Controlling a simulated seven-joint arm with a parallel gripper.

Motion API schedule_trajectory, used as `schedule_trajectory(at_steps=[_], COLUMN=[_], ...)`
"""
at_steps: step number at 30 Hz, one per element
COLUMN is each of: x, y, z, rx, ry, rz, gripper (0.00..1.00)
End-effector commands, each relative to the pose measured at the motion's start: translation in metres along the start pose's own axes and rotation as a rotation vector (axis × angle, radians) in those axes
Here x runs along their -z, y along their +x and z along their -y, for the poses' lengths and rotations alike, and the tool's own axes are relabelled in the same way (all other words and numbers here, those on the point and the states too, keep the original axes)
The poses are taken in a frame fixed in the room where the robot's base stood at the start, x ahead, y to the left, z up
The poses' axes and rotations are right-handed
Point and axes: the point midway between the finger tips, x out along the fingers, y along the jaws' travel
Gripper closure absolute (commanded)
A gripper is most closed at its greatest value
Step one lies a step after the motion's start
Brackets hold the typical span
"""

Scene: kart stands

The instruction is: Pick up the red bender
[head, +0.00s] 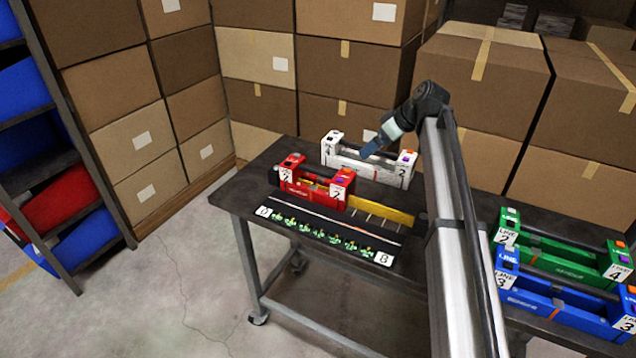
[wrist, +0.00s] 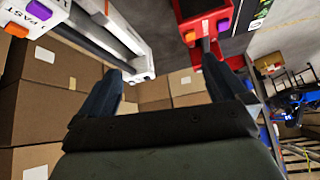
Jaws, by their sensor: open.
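The red bender (head: 313,192) is a long red frame with raised end blocks and white "2" labels. It stands on the dark table at the left, in front of a white frame (head: 367,167). In the wrist view a red end block (wrist: 208,17) shows at the top centre, partly cut off. My gripper (head: 371,148) is over the white frame, behind and to the right of the red bender, and touching neither as far as I can tell. The wrist view shows its two dark fingers (wrist: 162,74) spread apart with nothing between them.
A black strip (head: 325,238) with several green figures lies in front of the red bender. A yellow bar (head: 388,212) lies to its right. Green (head: 562,258) and blue (head: 560,300) frames stand at the right. Cardboard boxes (head: 343,67) are stacked behind the table.

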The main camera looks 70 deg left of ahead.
Motion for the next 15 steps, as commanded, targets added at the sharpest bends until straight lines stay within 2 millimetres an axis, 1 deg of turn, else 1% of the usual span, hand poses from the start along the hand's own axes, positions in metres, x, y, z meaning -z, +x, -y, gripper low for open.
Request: schedule_trajectory(at_steps=[1,3,6,10,15], x=[0.013,0.027,0.04,0.049,0.052], y=[0.014,0.028,0.043,0.053,0.062], z=[0.019,0.039,0.061,0.077,0.083], rx=[0.022,0.046,0.072,0.091,0.097], ry=[-0.042,-0.092,-0.147,-0.186,-0.199], rz=[0.011,0.025,0.04,0.05,0.053], gripper=[0.0,0.0,0.0,0.0,0.0])
